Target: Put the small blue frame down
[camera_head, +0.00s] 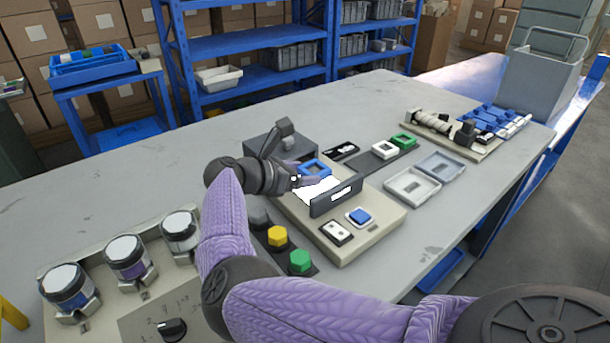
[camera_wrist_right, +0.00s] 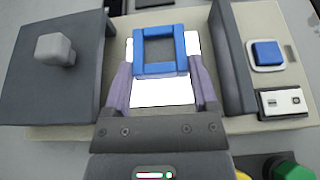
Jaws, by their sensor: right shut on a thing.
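The small blue frame (camera_head: 318,174) is a square ring with an open middle. My right gripper (camera_head: 306,181) is shut on it, with one purple finger at each side in the right wrist view (camera_wrist_right: 160,72). There the blue frame (camera_wrist_right: 159,69) lies over a bright white panel (camera_wrist_right: 162,93) of the beige station (camera_head: 376,237). The panel lies between a dark block (camera_wrist_right: 60,95) on the left and an upright dark plate (camera_wrist_right: 232,60) on the right. I cannot tell whether the frame touches the panel. My left gripper is not in view.
A dark strip with a white frame (camera_head: 385,150) and a green frame (camera_head: 403,141) lies behind the station. Two grey trays (camera_head: 412,187) lie to its right. A blue button (camera_head: 359,216) sits at the front. Several jars (camera_head: 127,258) stand at left. The table's left back is clear.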

